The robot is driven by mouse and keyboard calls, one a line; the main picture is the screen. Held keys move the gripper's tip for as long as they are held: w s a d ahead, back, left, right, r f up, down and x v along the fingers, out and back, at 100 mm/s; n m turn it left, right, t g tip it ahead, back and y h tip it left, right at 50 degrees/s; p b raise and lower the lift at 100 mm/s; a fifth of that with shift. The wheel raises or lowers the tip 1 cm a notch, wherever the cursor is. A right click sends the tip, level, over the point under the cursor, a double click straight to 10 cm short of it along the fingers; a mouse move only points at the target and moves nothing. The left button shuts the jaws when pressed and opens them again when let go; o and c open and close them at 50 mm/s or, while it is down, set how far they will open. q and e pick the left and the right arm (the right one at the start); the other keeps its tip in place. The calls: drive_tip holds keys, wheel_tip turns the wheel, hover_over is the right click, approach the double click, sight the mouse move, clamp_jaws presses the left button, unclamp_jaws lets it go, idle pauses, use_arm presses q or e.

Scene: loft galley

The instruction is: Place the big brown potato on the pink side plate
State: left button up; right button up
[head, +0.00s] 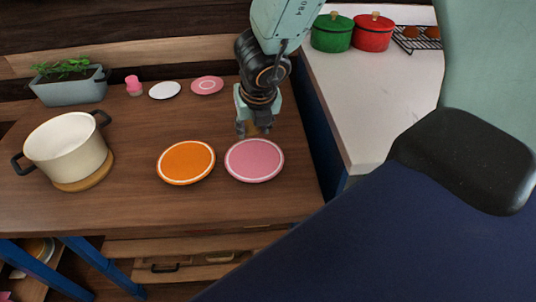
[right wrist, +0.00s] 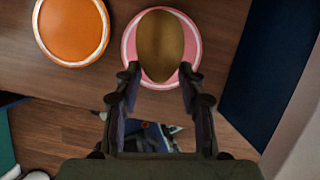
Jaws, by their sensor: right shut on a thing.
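My right gripper (head: 253,130) points down just behind the pink plate with a white rim (head: 254,160). It is shut on the big brown potato (head: 252,126), which is mostly hidden by the fingers in the head view. In the right wrist view the potato (right wrist: 160,45) sits at the fingertips of the gripper (right wrist: 160,73). There it covers the middle of the pink plate (right wrist: 130,46). The potato appears to be held above the table. My left gripper is not in view.
An orange plate (head: 186,162) lies just left of the pink plate. A cream pot (head: 66,147) stands on a wooden trivet (head: 84,184). A white saucer (head: 165,90), a smaller pink saucer (head: 207,85), a pink cup (head: 134,86) and a planter (head: 70,88) are behind.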

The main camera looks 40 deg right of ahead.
drive_tip(key=shift+s+a, duration=0.15)
drive_tip(key=shift+s, duration=0.05)
drive_tip(key=shift+f, duration=0.15)
drive_tip(key=b, duration=0.4)
hover_over(256, 163)
drive_tip(key=s, duration=0.1)
drive_tip(key=f, duration=0.5)
drive_tip(key=shift+s+a+f, duration=0.15)
drive_tip(key=shift+a+f, duration=0.05)
drive_tip(key=shift+a+f+b, duration=0.35)
drive_tip(key=shift+b, duration=0.05)
drive_tip(key=shift+d+f, duration=0.2)
drive_tip(key=shift+f, duration=0.1)
wheel_tip(256, 163, down, 3)
drive_tip(key=shift+s+r+b, duration=0.1)
drive_tip(key=shift+b, duration=1.15)
drive_tip(key=shift+f, duration=0.3)
drive_tip(key=shift+d, duration=0.1)
